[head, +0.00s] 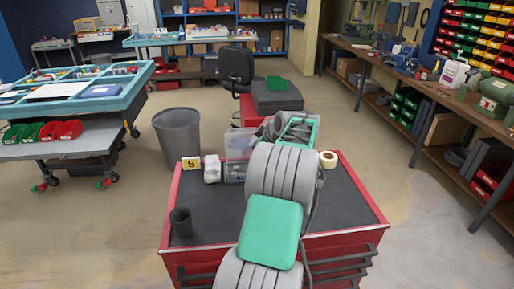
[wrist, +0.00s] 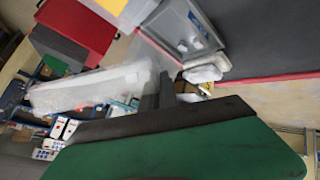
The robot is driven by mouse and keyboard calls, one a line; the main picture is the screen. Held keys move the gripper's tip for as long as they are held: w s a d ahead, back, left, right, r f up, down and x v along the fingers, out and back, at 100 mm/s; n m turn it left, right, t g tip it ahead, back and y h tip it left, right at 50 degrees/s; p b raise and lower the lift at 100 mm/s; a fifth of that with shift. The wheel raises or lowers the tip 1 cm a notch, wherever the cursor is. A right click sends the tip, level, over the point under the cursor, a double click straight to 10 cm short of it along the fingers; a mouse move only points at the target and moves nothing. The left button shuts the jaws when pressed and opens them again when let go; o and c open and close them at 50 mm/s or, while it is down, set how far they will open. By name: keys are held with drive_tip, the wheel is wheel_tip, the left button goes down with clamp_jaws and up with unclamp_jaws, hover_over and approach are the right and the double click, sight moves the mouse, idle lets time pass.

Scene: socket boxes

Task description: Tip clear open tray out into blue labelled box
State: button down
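The clear open tray (wrist: 85,92) is pale and see-through in the wrist view, reaching left from my gripper (wrist: 160,88). The dark fingers appear closed on its near end. In the head view a clear shape (head: 238,143), seemingly this tray, stands above the blue labelled box, partly behind my arm. The blue labelled box (wrist: 183,42) is a clear box with blue and white on it, apart from the fingers in the wrist view. It also shows on the cart in the head view (head: 235,173). My fingers are hidden in the head view. The tray's contents cannot be made out.
The red cart's dark top (head: 330,205) holds a white packet (head: 212,168), a yellow 5 tag (head: 191,162), a tape roll (head: 328,159) and a black cup (head: 181,222). A grey bin (head: 178,138) stands behind left. The cart's right side is mostly clear.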

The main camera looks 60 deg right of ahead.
drive_tip(key=f+n+g+h+b, duration=0.1)
drive_tip(key=g+h, duration=0.1)
drive_tip(key=w+f+n+g+h+b, duration=0.1)
drive_tip(key=g+h+b, duration=0.1)
drive_tip(key=a+f+n+g+h+b, duration=0.1)
drive_tip(key=n+g+b, duration=0.1)
drive_tip(key=shift+w+g+h, duration=0.2)
drive_tip(key=shift+g+h, duration=0.1)
drive_tip(key=shift+h, duration=0.1)
drive_tip(key=shift+w+a+f+n+g+h+p, duration=0.1)
drive_tip(key=shift+n+g+h+p, duration=0.35)
drive_tip(key=shift+h, duration=0.1)
drive_tip(key=shift+w+a+n+g+h+p, duration=0.1)
drive_tip(key=shift+n+g+h+p, duration=0.25)
drive_tip(key=shift+g+h+p, duration=0.15)
drive_tip(key=shift+w+a+f+n+g+h+p, duration=0.15)
drive_tip(key=shift+w+a+n+g+h+p, duration=0.15)
drive_tip(key=shift+h, duration=0.3)
drive_tip(key=shift+w+a+f+n+g+h+p, duration=0.1)
drive_tip(key=shift+n+g+h+p, duration=0.15)
drive_tip(key=shift+n+h, duration=0.25)
drive_tip(key=shift+w+a+f+n+g+h+b, duration=0.2)
drive_tip(key=shift+n+g+h, duration=0.1)
drive_tip(key=shift+h, duration=0.25)
drive_tip(key=shift+w+a+f+n+g+h+b, duration=0.1)
drive_tip(key=shift+w+n+g+h, duration=0.15)
drive_tip(key=shift+h, duration=0.25)
drive_tip(key=shift+s+r+n, duration=0.1)
drive_tip(key=shift+r+n, duration=0.1)
drive_tip(key=shift+n, duration=0.05)
